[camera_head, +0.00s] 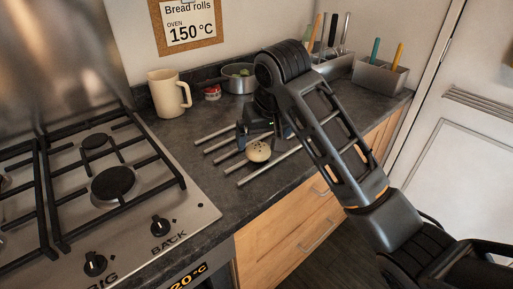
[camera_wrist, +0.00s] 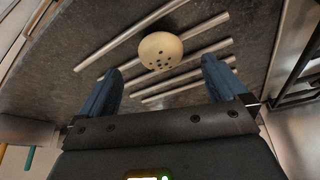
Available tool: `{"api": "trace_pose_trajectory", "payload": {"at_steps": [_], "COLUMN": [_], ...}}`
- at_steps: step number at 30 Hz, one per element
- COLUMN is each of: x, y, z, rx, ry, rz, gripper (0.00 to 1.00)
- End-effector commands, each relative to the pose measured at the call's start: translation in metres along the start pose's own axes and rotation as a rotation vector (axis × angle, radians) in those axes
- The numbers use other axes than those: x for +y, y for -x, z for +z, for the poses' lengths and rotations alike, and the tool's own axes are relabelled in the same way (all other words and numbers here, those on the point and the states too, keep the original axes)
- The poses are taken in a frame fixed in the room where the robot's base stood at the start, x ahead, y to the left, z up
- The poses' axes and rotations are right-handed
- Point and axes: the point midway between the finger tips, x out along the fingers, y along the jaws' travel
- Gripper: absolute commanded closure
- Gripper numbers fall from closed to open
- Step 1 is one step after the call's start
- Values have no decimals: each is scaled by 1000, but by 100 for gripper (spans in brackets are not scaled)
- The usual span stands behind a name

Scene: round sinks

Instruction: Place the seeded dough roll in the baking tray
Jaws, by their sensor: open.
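The seeded dough roll (camera_head: 258,151) is a pale round ball with dark specks. It rests on metal rods on the dark counter, and it also shows in the wrist view (camera_wrist: 160,51). My gripper (camera_wrist: 162,66) is open, with its two blue fingers spread apart. The roll appears between and just beyond the fingertips in the wrist view, and no contact shows. In the head view my gripper is just behind the roll, partly hidden by my arm. I make out no baking tray in either view.
The metal rods (camera_head: 271,166) lie side by side on the counter. A stove (camera_head: 190,208) with black grates is at left. A cream mug (camera_head: 165,93), a small red-and-white item (camera_head: 212,93), a metal pot (camera_head: 238,83) and utensil holders (camera_head: 380,78) stand along the back.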

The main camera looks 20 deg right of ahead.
Motion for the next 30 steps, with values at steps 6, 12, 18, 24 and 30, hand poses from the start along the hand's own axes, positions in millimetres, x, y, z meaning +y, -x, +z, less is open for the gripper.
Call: {"api": "trace_pose_trajectory", "payload": {"at_steps": [6,12,18,24,30], "x": [0,-1,-1,-1,-1], "y": [-25,-50,-55,-55,-54], "z": [-4,-4,-4,-4,-4], "rx": [-2,0,2,2,2], "ry": [-1,-2,-1,-1,-1], "rz": [1,1,0,0,-1], "gripper": [1,1,1,10,29]}}
